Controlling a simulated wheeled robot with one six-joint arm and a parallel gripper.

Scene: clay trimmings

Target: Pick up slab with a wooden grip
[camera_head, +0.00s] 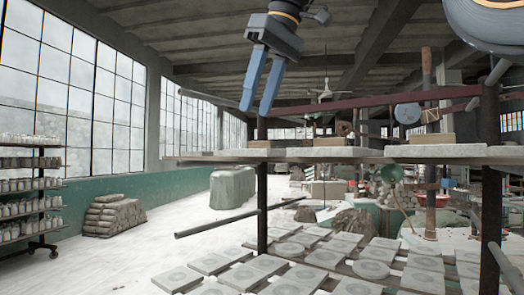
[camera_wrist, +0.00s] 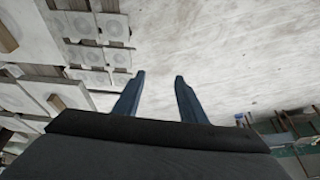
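Grey slabs with wooden grips lie on the upper shelf in the head view. The left slab (camera_head: 235,154) has a small wooden grip (camera_head: 259,144), the middle slab (camera_head: 345,152) has another (camera_head: 327,142), and the right slab (camera_head: 465,150) has a wider one (camera_head: 433,139). My gripper (camera_head: 256,110) is above the shelf, over its left part, with fingers pointing down. In the wrist view my gripper (camera_wrist: 160,78) has its fingers apart with nothing between them. There, a slab with a wooden grip (camera_wrist: 57,102) lies left of the fingers.
Lower boards hold several square and round grey pieces (camera_head: 372,269). Dark posts and rails (camera_head: 489,190) frame the rack. A wheeled shelf of jars (camera_head: 30,195) and stacked sacks (camera_head: 115,216) stand at the left. The pale floor (camera_head: 125,262) is open there.

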